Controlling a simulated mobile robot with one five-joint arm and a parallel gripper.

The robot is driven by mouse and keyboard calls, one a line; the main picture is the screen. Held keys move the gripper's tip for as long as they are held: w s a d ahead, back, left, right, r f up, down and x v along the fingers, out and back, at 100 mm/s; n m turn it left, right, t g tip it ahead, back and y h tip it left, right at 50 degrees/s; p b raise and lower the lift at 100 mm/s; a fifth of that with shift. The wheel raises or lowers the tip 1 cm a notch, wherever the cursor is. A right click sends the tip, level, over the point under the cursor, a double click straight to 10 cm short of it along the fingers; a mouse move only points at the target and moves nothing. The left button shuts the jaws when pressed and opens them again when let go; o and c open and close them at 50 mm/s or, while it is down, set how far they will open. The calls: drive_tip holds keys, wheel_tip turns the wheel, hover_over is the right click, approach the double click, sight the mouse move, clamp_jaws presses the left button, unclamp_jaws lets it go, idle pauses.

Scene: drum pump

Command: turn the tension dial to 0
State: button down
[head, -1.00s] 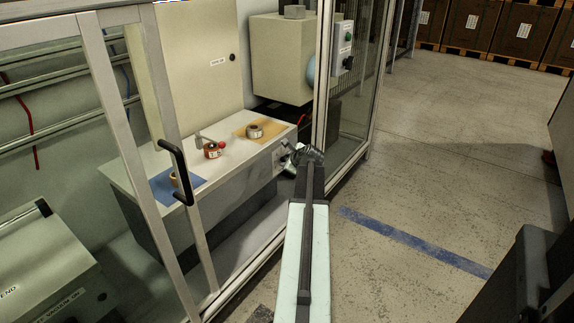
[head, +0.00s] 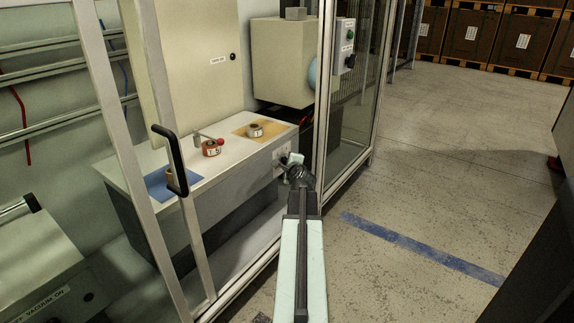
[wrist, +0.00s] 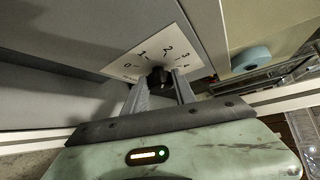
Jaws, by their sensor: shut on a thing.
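The tension dial (wrist: 159,76) is a small dark knob on a white plate (wrist: 140,60) with a scale from 0 to 4. In the wrist view, 0 is at the left and 4 at the right. My gripper (wrist: 160,85) has its two fingers on either side of the knob, shut on it. The fingers and shadow hide part of the knob, and I cannot tell which number it points to. In the head view, the plate (head: 281,156) shows on the bench's front face, with my gripper (head: 289,162) against it.
A framed door with a black handle (head: 172,160) stands at the left, glass panel (head: 350,120) at the right.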

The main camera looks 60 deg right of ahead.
drive_tip(key=c, duration=1)
unclamp_jaws()
drive_tip(key=shift+s+a, duration=0.1)
drive_tip(key=p+v, duration=0.2)
drive_tip(key=v, duration=0.5)
drive_tip(key=shift+s+a, duration=0.2)
drive_tip(key=shift+s, duration=0.05)
drive_tip(key=shift+r, duration=0.1)
